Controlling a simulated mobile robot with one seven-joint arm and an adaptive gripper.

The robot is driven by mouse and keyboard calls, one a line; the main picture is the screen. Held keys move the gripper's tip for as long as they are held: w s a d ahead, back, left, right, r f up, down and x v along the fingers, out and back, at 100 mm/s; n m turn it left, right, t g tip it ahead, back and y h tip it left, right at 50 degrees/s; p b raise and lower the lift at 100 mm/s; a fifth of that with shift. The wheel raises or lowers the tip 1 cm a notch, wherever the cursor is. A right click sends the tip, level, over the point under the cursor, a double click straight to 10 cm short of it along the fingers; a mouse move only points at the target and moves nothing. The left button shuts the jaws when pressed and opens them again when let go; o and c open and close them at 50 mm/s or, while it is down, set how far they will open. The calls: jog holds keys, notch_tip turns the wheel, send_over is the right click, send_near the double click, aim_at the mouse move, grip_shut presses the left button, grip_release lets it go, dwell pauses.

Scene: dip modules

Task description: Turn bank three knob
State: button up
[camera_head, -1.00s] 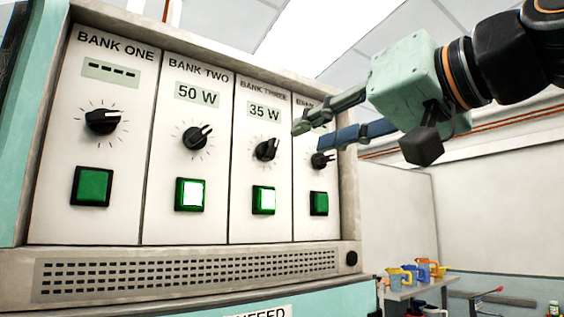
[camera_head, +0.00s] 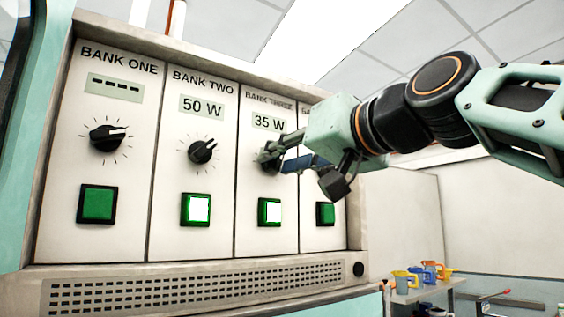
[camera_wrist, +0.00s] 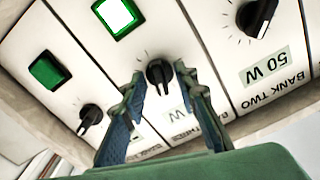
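The bank three knob (camera_wrist: 158,74) is black and sits between the two open fingers of my gripper (camera_wrist: 156,82) in the wrist view, which shows the panel upside down. I cannot tell whether a finger touches it. The bank three display (camera_head: 268,122) reads 35 W. The bank three button (camera_head: 269,212) below is green and lit white.
The bank two knob (camera_head: 203,151) is to the left, under a 50 W display (camera_head: 201,106). The bank one knob (camera_head: 106,138) is farther left. In the wrist view the bank four knob (camera_wrist: 90,114) lies close beside my gripper. A shelf with jugs (camera_head: 404,281) stands at the right.

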grip_shut()
jog(key=shift+m, duration=0.4)
jog(key=m, duration=0.3)
jog(key=shift+d+m, duration=0.1)
jog(key=shift+m, duration=2.4)
grip_release()
